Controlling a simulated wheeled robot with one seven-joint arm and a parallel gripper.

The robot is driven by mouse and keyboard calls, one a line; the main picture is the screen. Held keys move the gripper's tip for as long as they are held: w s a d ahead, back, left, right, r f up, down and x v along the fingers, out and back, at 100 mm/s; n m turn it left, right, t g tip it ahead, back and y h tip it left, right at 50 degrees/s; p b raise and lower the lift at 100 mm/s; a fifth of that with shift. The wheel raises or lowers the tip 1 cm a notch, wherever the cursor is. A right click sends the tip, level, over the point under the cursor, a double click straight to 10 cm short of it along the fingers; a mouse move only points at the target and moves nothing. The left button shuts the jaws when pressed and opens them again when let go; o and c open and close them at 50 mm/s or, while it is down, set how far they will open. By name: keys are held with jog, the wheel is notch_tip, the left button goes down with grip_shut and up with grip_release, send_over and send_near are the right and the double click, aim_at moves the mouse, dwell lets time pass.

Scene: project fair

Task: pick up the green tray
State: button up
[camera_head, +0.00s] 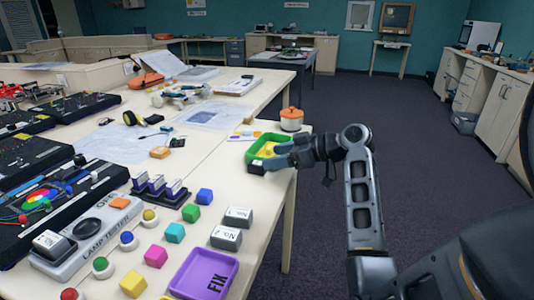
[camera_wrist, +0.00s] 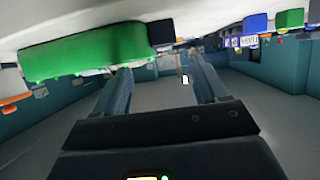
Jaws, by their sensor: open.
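The green tray (camera_head: 252,151) sits near the right edge of the long white table, with something yellow (camera_head: 268,149) in it. My gripper (camera_head: 276,159) is at the tray's near right side and hides part of it. In the wrist view the green tray (camera_wrist: 85,50) shows large at the upper left, outside the space between my fingers. My gripper (camera_wrist: 158,66) shows there with its two fingers apart and nothing between them. I cannot tell whether a finger touches the tray.
A small black block (camera_head: 256,168) stands just in front of the tray. An orange pot (camera_head: 291,119) stands behind it. A purple tray marked FIX (camera_head: 205,273), white-topped blocks and colored cubes lie nearer on the table (camera_head: 262,195). The floor to the right is open.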

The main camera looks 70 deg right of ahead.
aim_at(255, 161)
jog(key=shift+a+p+x, duration=0.15)
jog(key=shift+p+x, duration=0.15)
jog(key=shift+x, duration=1.3)
jog(key=shift+a+p+x, duration=0.1)
jog(key=shift+p+x, duration=0.2)
jog(key=shift+x, duration=1.35)
jog(key=shift+f, duration=0.15)
jog(key=shift+c, duration=0.3)
jog(key=c, duration=1.2)
